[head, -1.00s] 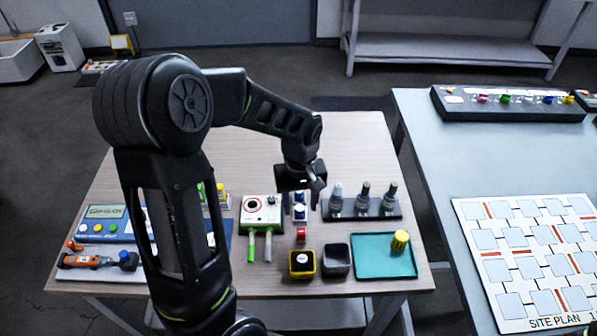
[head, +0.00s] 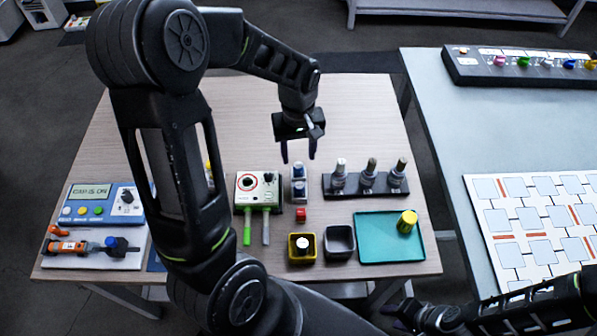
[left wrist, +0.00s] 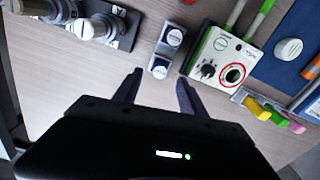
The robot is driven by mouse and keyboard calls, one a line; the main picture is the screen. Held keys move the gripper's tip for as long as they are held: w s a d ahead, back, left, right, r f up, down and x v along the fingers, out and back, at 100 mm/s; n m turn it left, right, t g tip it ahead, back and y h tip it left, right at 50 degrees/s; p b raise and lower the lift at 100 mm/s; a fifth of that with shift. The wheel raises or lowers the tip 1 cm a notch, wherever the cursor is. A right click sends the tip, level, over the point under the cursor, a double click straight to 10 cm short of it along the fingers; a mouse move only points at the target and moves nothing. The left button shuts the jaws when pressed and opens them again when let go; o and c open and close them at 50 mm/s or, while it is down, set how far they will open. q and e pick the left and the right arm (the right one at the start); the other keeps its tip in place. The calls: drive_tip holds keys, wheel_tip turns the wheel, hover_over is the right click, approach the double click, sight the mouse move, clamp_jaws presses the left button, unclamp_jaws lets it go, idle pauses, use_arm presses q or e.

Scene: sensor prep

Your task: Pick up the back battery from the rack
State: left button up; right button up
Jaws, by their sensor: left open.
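The rack (head: 306,183) is a small grey stand near the middle of the table, holding two batteries one behind the other. My left gripper (head: 298,152) is open and empty, above the table just behind the rack. In the left wrist view its spread fingers (left wrist: 155,88) point toward the rack, with the back battery (left wrist: 159,71) nearer them and the front battery (left wrist: 174,38) beyond. My right gripper (head: 397,318) shows partly at the bottom; its jaw opening is unclear.
A white tester (head: 243,196) stands left of the rack, and a dark stand (head: 365,184) with several grey cylinders to the right. Yellow (head: 290,253) and dark (head: 340,257) bins and a teal tray (head: 376,248) lie in front. The table behind is clear.

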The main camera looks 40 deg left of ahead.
sight(298, 165)
use_arm(q)
drive_tip(key=shift+f, duration=0.15)
drive_tip(key=shift+f, duration=0.1)
wheel_tip(298, 165, down, 5)
drive_tip(key=b, duration=0.4)
drive_tip(key=shift+c, duration=0.2)
idle(0.3)
clamp_jaws()
idle(0.4)
